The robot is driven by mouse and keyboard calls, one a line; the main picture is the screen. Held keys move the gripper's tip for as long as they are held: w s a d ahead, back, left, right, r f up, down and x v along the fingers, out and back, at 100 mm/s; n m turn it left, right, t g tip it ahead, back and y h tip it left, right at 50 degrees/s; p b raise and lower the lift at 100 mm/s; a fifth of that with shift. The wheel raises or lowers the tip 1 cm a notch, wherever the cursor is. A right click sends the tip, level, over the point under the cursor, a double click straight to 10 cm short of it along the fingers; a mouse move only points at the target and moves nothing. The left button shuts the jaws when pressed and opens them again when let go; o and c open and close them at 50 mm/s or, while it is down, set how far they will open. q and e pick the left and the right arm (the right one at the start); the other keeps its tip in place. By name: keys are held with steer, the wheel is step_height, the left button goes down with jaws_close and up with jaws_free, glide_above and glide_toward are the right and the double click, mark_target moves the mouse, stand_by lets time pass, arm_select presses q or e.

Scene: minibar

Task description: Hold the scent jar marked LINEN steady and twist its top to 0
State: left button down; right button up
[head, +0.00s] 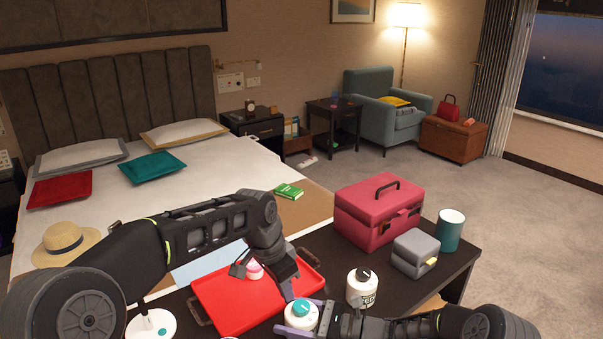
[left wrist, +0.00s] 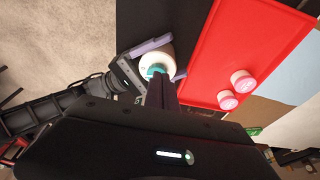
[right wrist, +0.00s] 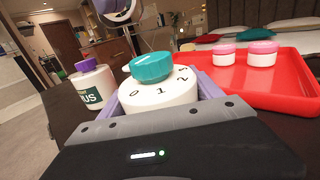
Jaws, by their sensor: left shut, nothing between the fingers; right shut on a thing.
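The white scent jar with a teal top (head: 300,314) stands at the table's front, beside the red tray. My right gripper (head: 305,319) is shut around its white body. In the right wrist view the jar (right wrist: 158,94) shows the numbers 0, 1 and 2 around the teal top; its label is hidden and I cannot tell which number the top points to. My left gripper (head: 288,291) is shut and empty, its fingertips close to the teal top. In the left wrist view these fingers (left wrist: 161,92) overlap the top (left wrist: 155,71); I cannot tell whether they touch.
A purple-topped jar (right wrist: 92,87), label ending "US", stands nearby. Pink-lidded jars (right wrist: 262,54) sit on the red tray (head: 235,318). A pink case (head: 372,213) and grey box (head: 414,254) stand behind.

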mark_target(295, 316)
arm_select(q)
steer(key=shift+r, duration=0.2)
arm_select(e)
steer(key=shift+d, duration=0.1)
arm_select(q)
steer(key=shift+s+d+r, duration=0.1)
steer(key=shift+s+r, duration=0.1)
steer(key=shift+r, duration=0.2)
steer(key=shift+s+a+x, duration=0.15)
steer(key=shift+a+x, duration=0.05)
steer(key=shift+x, duration=0.95)
steer(key=shift+s+a+x, duration=0.15)
steer(key=shift+a+x, duration=0.1)
steer(key=shift+x, duration=0.9)
steer(key=shift+s+a+x, duration=0.2)
steer(key=shift+x, duration=0.95)
steer(key=shift+w+d+f, duration=0.15)
steer(key=shift+f, duration=0.05)
steer(key=shift+w+d+r, duration=0.1)
steer(key=shift+w+d, duration=0.05)
steer(key=shift+d, duration=0.1)
